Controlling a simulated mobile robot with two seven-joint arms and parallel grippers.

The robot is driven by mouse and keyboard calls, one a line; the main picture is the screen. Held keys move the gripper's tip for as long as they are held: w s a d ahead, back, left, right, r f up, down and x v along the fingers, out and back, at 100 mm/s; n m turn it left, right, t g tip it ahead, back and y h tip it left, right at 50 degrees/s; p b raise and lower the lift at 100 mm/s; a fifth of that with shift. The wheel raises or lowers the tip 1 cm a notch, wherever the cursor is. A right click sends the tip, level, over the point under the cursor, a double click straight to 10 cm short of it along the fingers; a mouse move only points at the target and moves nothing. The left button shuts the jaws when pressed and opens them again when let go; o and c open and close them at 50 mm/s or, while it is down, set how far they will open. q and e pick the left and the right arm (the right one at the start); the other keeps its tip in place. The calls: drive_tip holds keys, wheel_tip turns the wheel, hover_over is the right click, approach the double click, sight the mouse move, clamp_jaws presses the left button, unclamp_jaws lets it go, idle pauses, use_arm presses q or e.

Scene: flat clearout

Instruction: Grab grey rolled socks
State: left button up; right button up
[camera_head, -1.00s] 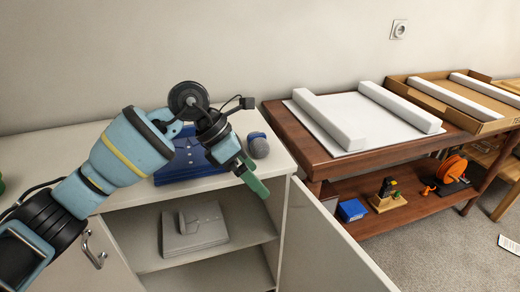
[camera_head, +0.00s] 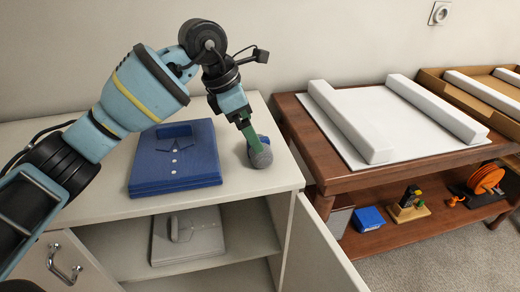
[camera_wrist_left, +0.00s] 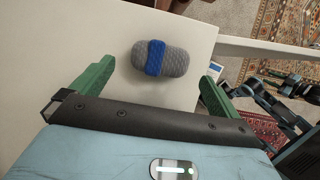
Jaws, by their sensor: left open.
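The grey rolled socks (camera_head: 261,156), with a blue band around the middle, lie on the white cabinet top near its right edge. In the left wrist view the socks (camera_wrist_left: 174,59) lie ahead of the fingers, between their lines and apart from them. My left gripper (camera_head: 252,140) is over the socks in the head view, and its green finger covers part of them. In the left wrist view my left gripper (camera_wrist_left: 152,80) is open and empty, with its two green fingers wide apart.
A folded blue shirt (camera_head: 175,165) lies left of the socks on the cabinet top (camera_head: 110,205). The cabinet door (camera_head: 325,250) stands open below, with a grey folded garment (camera_head: 187,236) on the shelf. A brown table (camera_head: 300,120) stands to the right.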

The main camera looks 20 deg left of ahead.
sight(265, 142)
use_arm(q)
drive_tip(key=shift+w+d+f, duration=0.15)
drive_tip(key=shift+f, duration=0.3)
drive_tip(key=shift+b+x, duration=0.5)
drive_tip(key=shift+x, duration=2.15)
drive_tip(key=c, duration=0.8)
drive_tip(key=shift+r, duration=0.1)
use_arm(e)
drive_tip(key=shift+d+f, duration=0.15)
drive_tip(key=shift+f, duration=0.3)
use_arm(q)
wheel_tip(265, 142, up, 4)
drive_tip(key=shift+f+p, duration=0.25)
drive_tip(key=shift+p, duration=0.1)
drive_tip(key=shift+s+a+r+p, duration=0.15)
drive_tip(key=shift+s+a+r, duration=0.1)
drive_tip(key=shift+s, duration=2.45)
drive_tip(key=shift+s+a+r+p, duration=0.15)
drive_tip(key=shift+s+r+p, duration=0.1)
drive_tip(key=shift+s, duration=2.45)
drive_tip(key=shift+s+a+r+p, duration=0.15)
drive_tip(key=shift+s+r, duration=0.1)
drive_tip(key=shift+s, duration=2.45)
use_arm(e)
drive_tip(key=shift+w+r, duration=0.3)
drive_tip(key=shift+r, duration=0.5)
